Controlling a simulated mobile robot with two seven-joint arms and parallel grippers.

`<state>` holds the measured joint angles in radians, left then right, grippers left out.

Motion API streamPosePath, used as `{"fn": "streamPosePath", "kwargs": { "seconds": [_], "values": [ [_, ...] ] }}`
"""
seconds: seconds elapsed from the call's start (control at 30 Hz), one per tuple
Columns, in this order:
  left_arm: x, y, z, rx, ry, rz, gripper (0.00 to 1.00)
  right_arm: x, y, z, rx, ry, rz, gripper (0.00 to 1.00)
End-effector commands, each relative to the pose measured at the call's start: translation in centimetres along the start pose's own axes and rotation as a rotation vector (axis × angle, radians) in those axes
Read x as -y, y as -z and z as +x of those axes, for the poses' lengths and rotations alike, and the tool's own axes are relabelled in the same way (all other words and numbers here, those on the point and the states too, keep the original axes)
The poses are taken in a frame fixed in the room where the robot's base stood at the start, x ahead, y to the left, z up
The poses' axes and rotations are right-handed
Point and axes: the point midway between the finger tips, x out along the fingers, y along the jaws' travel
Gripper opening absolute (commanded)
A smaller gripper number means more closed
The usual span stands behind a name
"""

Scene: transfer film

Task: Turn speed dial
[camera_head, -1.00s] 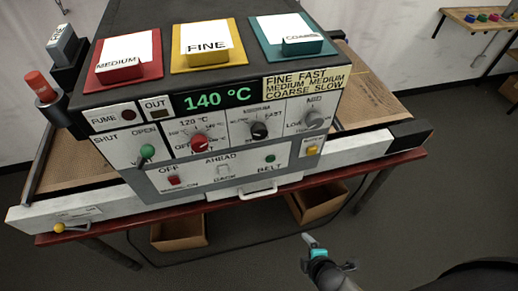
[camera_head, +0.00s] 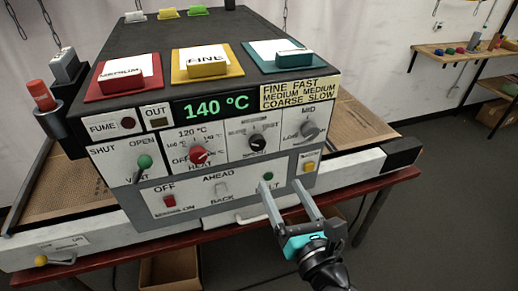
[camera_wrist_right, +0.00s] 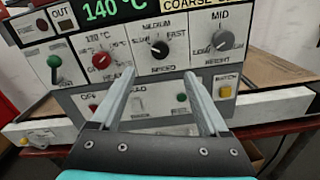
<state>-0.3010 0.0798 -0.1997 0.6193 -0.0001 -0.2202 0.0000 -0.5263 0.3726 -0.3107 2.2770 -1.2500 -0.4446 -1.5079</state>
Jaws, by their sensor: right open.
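The speed dial (camera_head: 257,142) is a black knob in the middle of the machine's front panel. In the right wrist view the speed dial (camera_wrist_right: 158,48) has MEDIUM above, FAST at its right and SPEED below. Its pale mark seems to point to the upper left, but it is too small to be sure. My right gripper (camera_head: 281,183) is open and empty, in front of the panel and below the dial. In the wrist view its fingers (camera_wrist_right: 160,75) point at the panel, with the dial beyond and between the tips, apart from them. My left gripper is out of view.
Beside the speed dial are the red heat knob (camera_head: 198,155) and the grey height knob (camera_head: 309,130). Below are a red switch (camera_head: 169,201), a green belt light (camera_head: 268,176) and a yellow button (camera_head: 308,167). A white handle (camera_head: 262,216) sticks out low.

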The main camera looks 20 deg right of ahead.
Motion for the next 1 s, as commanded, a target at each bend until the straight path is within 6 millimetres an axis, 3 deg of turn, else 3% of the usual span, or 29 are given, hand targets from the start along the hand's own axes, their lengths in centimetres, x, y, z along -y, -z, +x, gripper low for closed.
{"fn": "streamPosePath", "kwargs": {
  "seconds": [0.53, 1.0],
  "values": [
    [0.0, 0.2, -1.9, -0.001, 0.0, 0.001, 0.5, 0.0, -0.1, 7.5, -0.001, 0.001, 0.005, 0.78],
    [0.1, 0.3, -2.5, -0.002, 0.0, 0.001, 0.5, 0.0, 0.1, 13.8, -0.003, 0.0, 0.006, 0.78]
  ]
}}
